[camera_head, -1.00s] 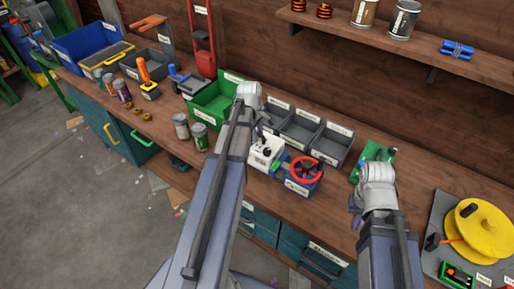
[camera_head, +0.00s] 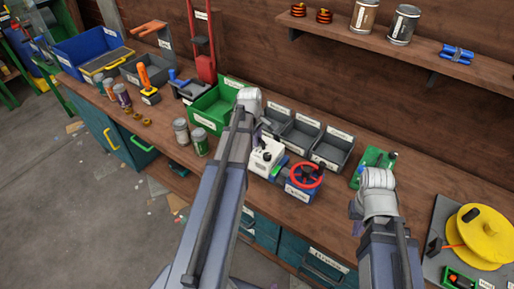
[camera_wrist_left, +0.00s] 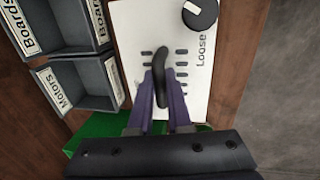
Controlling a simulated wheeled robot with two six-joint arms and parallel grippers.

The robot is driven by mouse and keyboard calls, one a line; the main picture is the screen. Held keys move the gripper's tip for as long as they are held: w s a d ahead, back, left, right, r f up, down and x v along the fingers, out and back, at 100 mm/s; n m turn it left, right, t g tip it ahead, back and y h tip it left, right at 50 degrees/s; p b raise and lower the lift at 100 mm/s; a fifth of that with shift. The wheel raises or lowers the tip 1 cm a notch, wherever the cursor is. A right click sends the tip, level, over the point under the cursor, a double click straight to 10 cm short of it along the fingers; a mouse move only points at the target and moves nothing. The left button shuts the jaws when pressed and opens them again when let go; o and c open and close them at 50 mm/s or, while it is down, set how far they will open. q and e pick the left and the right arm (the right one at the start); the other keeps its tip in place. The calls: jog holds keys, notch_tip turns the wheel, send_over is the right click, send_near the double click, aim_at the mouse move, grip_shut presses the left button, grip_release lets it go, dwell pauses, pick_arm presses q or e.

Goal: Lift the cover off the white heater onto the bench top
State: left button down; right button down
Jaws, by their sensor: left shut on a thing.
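The white heater (camera_head: 266,158) stands on the bench beside a blue box with a red wheel. Its white top, with slots, a round knob and a "Loose" label, fills the middle of the left wrist view (camera_wrist_left: 198,107). A black handle (camera_wrist_left: 162,68) stands up from that top. My left gripper (camera_wrist_left: 163,98) is shut on this handle, its purple fingers on either side. The top looks seated; I cannot make out a gap under it. In the head view my left arm hides most of that gripper. My right wrist (camera_head: 379,183) hangs over the bench front; its jaws are hidden.
Grey bins (camera_head: 299,134) stand behind the heater and a green bin (camera_head: 212,108) to its left. The red wheel (camera_head: 307,175) is close on the right. A green object (camera_head: 374,165) lies further right. Bare bench top (camera_head: 335,190) lies between them.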

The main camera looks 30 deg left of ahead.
pick_arm(q)
jog(key=shift+r, duration=0.15)
notch_tip(320, 180, up, 10)
jog(key=p, duration=1)
notch_tip(320, 180, down, 3)
jog(key=b, duration=0.3)
